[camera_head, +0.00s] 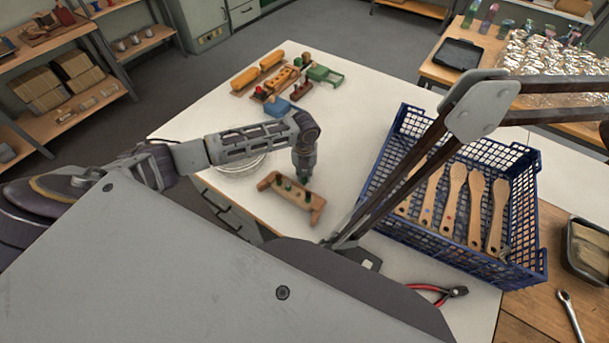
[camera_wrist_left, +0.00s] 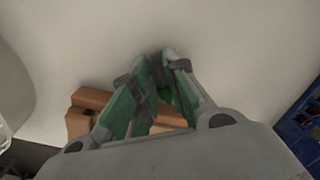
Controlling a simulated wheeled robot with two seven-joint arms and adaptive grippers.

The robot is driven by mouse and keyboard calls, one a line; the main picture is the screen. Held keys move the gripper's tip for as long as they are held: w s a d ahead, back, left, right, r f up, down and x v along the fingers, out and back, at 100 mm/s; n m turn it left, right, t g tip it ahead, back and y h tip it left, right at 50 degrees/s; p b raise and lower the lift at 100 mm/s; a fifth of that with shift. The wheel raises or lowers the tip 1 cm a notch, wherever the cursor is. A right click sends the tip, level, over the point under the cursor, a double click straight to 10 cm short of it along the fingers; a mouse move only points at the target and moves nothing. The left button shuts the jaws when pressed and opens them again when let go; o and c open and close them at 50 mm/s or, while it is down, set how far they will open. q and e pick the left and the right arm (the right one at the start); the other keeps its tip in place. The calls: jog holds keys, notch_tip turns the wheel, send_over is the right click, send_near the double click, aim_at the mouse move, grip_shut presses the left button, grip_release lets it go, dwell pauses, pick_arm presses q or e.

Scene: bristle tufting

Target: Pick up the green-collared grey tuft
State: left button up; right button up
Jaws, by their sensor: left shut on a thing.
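My left gripper (camera_head: 303,176) points down above the back right part of a small wooden holder (camera_head: 316,208) with several green-topped pieces in it. In the left wrist view its green-padded fingers (camera_wrist_left: 160,85) are closed around a dark grey piece (camera_wrist_left: 154,72), which I take to be the tuft. The fingers cover most of it, so its green collar cannot be told apart from the green pads. The wooden holder also shows behind the fingers in the wrist view (camera_wrist_left: 90,97). My right gripper is not in view.
A blue crate (camera_head: 520,180) with wooden brushes stands to the right. Red-handled pliers (camera_head: 455,292) lie in front of it. A jointed bar (camera_head: 405,165) crosses before the crate. The white table (camera_head: 350,115) is clear between.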

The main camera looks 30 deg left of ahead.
aim_at(305, 174)
pick_arm(q)
notch_tip(305, 174, up, 10)
dwell(0.6)
